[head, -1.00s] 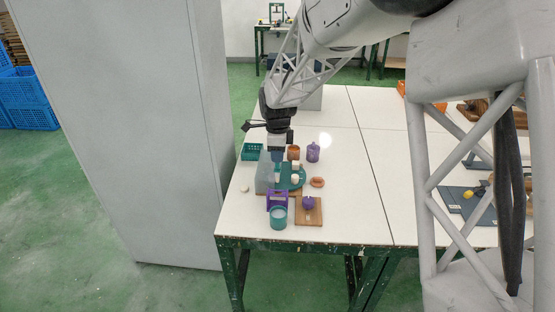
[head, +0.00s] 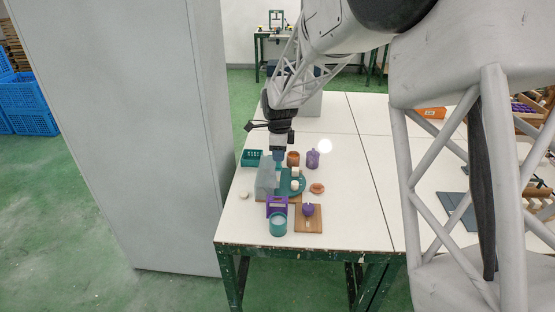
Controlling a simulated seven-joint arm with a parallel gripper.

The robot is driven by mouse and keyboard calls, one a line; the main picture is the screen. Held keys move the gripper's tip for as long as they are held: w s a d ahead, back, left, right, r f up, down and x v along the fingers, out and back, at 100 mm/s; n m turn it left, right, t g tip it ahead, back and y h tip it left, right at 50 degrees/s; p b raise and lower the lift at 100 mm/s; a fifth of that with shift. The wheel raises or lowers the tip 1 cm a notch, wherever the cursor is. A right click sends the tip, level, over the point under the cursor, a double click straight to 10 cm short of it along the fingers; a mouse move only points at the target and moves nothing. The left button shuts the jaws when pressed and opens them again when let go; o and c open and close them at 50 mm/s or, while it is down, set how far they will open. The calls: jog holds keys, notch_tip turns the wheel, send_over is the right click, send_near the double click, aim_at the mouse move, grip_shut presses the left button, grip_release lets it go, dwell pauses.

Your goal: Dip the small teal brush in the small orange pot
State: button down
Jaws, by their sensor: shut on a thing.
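My gripper (head: 279,154) points down over the back of the grouped items, just behind and above the grey block (head: 267,177). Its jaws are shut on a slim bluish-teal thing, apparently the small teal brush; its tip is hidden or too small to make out. An orange-brown pot (head: 293,158) stands just right of the gripper, apart from it in the picture. A small, low orange dish (head: 317,188) lies further right and nearer the front.
A teal round tray (head: 300,187) holds small pale pieces. A green basket (head: 251,158), purple jug (head: 313,158), purple holder (head: 277,207), teal jar (head: 278,224) and wooden board (head: 311,227) with a purple pot crowd around.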

jog(key=w+d, duration=0.2)
jog(key=w, duration=1)
jog(key=w+d+f+t, duration=0.1)
jog(key=w+d, duration=0.2)
jog(key=w, duration=0.9)
jog(key=shift+w+d+f+y, duration=0.15)
jog(key=shift+w+d+y, duration=0.05)
jog(key=shift+y, duration=0.1)
jog(key=shift+f, duration=0.25)
notch_tip(320, 180, down, 7)
jog(key=shift+r, duration=0.15)
dwell(0.7)
jog(key=shift+s+d+r, duration=0.1)
jog(key=shift+s+r, duration=0.05)
jog(key=shift+r, duration=0.6)
jog(key=shift+s+r, duration=0.1)
jog(key=shift+r, duration=0.65)
jog(key=shift+r, duration=2.25)
